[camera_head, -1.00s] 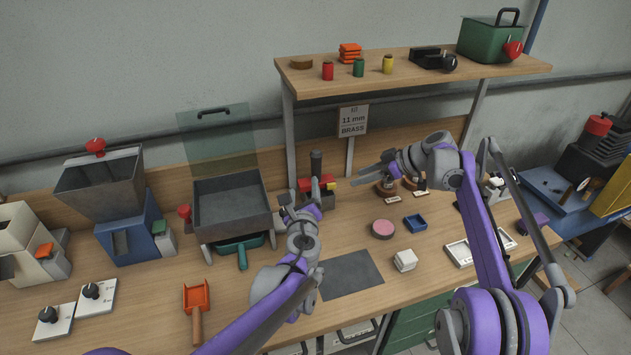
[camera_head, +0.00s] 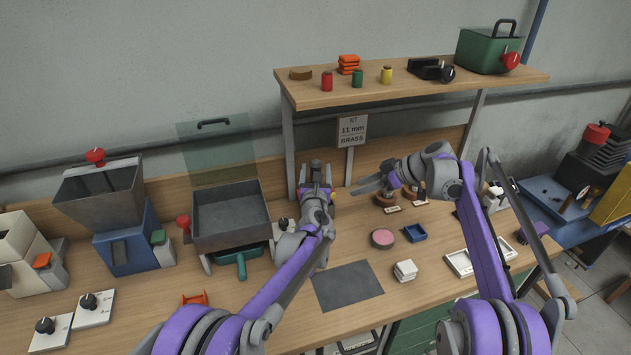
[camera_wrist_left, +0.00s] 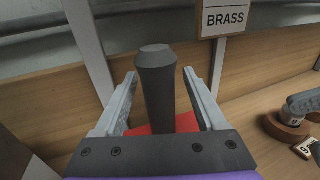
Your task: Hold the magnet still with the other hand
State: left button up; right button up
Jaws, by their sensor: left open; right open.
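A dark grey upright handle (camera_wrist_left: 158,95), which I take to be the magnet's, stands between the two fingers of my left gripper (camera_wrist_left: 159,74) in the left wrist view. Gaps show on both sides of it, so the fingers are apart from it. A red part (camera_wrist_left: 178,122) shows low behind the handle. In the head view my left gripper (camera_head: 316,172) covers most of the handle at the bench's back, below the shelf. My right gripper (camera_head: 361,186) is open and empty, a little to the right of the left one, pointing left.
A label sign (camera_head: 352,131) stands right behind the grippers, beside the shelf post. A grey tray machine (camera_head: 232,232) stands to the left. The dark mat (camera_head: 347,287) is clear.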

pick_arm(q)
jog(key=shift+w, duration=0.85)
grip_shut()
dwell(0.8)
pick_arm(e)
grip_shut()
dwell(1.6)
